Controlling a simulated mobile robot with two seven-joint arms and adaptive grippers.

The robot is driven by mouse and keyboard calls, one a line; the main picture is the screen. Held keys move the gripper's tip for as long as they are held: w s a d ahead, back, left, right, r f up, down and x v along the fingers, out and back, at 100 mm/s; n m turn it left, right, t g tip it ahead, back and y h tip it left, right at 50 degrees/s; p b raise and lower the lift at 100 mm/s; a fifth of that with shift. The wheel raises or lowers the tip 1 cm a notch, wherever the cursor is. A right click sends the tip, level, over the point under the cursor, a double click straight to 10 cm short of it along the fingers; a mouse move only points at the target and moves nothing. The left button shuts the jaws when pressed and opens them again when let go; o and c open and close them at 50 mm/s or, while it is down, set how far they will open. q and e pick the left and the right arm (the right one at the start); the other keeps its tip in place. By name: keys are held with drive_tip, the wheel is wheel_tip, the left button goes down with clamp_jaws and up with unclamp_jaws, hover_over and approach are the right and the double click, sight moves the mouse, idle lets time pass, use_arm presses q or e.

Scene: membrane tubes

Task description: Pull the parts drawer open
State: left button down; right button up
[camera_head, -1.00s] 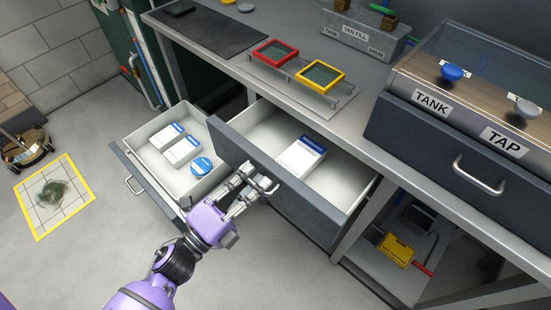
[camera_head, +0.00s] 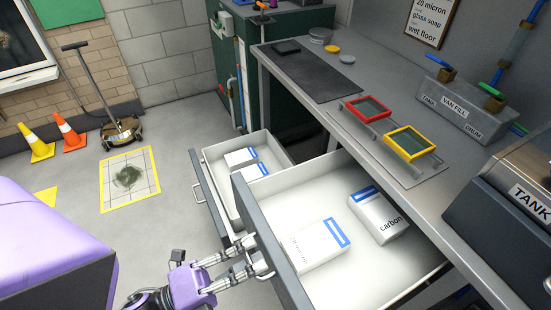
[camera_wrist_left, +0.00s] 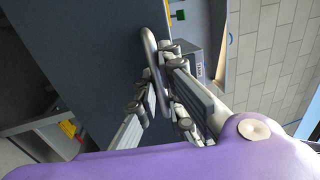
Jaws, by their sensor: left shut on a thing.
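The grey-fronted drawer (camera_head: 275,245) under the bench stands far out. In the left wrist view the handle (camera_wrist_left: 152,58) runs between the fingers (camera_wrist_left: 160,98), close against the dark front panel. The left gripper is shut on this handle. My right gripper is not in view.
A second, lower drawer (camera_head: 210,198) stands open to the left with white and blue boxes inside. The bench top (camera_head: 385,150) holds a red frame (camera_head: 368,108) and a yellow frame (camera_head: 410,142). The floor left of the drawers is clear up to a yellow-edged mat (camera_head: 130,178).

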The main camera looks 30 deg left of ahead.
use_arm(q)
drive_tip(key=c, duration=2.1)
unclamp_jaws()
drive_tip(key=shift+s+a, duration=0.1)
drive_tip(key=v, duration=1.2)
